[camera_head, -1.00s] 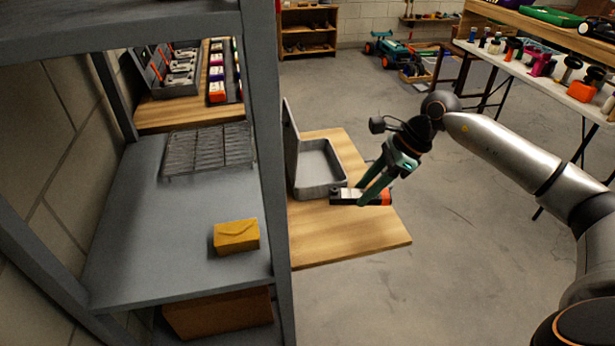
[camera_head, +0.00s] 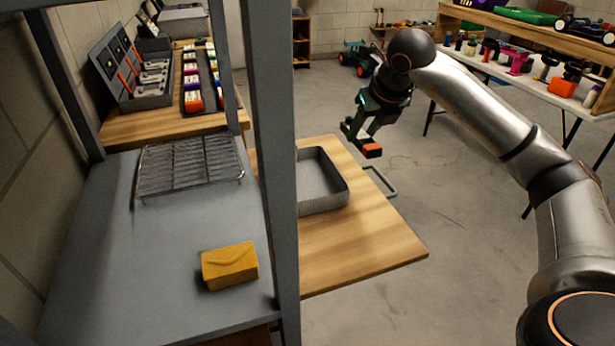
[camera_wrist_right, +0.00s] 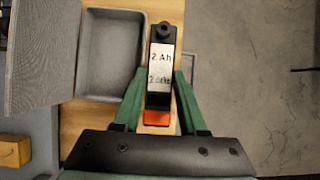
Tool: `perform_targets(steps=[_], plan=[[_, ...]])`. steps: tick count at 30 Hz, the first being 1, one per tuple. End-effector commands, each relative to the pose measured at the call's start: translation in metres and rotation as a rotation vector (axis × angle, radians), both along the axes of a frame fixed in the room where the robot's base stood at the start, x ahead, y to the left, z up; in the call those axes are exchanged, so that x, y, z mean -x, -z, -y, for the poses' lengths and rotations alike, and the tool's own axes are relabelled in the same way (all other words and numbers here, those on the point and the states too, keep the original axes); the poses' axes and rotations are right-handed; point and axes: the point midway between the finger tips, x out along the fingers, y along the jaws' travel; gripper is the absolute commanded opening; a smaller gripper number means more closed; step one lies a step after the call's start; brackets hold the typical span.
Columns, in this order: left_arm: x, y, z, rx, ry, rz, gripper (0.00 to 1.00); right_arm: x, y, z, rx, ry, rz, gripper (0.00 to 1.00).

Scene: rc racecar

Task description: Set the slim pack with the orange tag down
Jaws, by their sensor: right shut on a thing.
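The slim pack with the orange tag (camera_head: 371,151) is dark with an orange end. It hangs from my right gripper (camera_head: 366,128) beyond the right edge of the wooden board. In the right wrist view, the pack (camera_wrist_right: 161,65) lies lengthwise between the two green fingers of my right gripper (camera_wrist_right: 160,95), which are shut on it. Its white label reads "2 Ah", and its orange end faces the gripper body. My left gripper is not in view.
An open grey case (camera_head: 325,203) sits on the wooden board (camera_head: 375,240), partly behind a grey shelf post (camera_head: 275,150). A grey handle (camera_head: 383,181) shows at the board's right edge. The shelf holds a wire rack (camera_head: 188,165) and a yellow box (camera_head: 229,266). The board's front is bare.

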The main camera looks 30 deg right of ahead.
Motion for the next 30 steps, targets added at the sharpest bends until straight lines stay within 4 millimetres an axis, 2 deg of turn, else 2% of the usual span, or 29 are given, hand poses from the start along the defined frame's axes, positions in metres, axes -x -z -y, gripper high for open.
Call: perform_targets(steps=[1,6,12,23,27,30], plan=[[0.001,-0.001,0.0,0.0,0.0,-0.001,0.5,-0.009,0.006,-0.014,-0.003,-0.009,0.0,0.0],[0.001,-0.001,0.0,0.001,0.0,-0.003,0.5,-0.033,0.024,-0.049,-0.003,-0.009,0.001,0.0],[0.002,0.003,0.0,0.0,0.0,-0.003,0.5,-0.05,0.061,-0.071,-0.002,-0.004,-0.002,0.0],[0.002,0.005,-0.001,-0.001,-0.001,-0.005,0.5,-0.062,0.087,-0.088,-0.001,-0.005,-0.001,0.0],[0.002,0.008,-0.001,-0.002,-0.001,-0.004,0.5,-0.061,0.11,-0.086,0.0,-0.003,-0.003,0.0],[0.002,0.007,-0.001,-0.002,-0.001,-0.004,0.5,-0.061,0.115,-0.086,0.0,-0.004,0.001,0.0]])
